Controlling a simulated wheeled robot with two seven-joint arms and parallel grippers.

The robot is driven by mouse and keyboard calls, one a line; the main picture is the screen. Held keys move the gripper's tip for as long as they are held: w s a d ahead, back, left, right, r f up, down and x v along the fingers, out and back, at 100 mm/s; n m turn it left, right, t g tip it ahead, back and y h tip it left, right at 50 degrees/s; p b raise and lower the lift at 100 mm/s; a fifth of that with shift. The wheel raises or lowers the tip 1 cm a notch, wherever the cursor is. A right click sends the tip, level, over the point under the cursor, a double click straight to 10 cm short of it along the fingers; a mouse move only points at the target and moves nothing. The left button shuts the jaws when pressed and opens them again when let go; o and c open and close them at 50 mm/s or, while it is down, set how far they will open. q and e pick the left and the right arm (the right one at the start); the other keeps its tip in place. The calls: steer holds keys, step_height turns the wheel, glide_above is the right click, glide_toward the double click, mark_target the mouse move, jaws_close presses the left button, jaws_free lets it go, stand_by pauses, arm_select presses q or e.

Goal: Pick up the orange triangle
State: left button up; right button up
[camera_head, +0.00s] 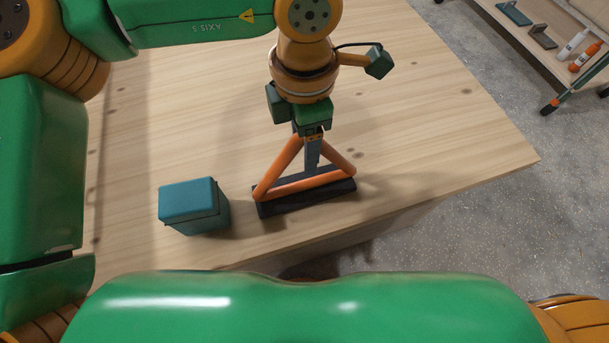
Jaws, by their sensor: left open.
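The orange triangle (276,164) stands upright on a dark base (308,200) near the front edge of the wooden table. My left gripper (312,150) points down from above at the triangle's top. Its fingers overlap the triangle's upper part in the head view. The jaws are open, and the top corner is hidden behind the gripper. I cannot tell whether the fingers touch the triangle. My right gripper is not in view.
A blue box (194,206) sits on the table (420,110) just left of the triangle. The table's right side is clear. A cart (540,60) with bottles and dark brackets stands at the upper right across the grey floor.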

arm_select(q)
jaws_close()
stand_by(1.4)
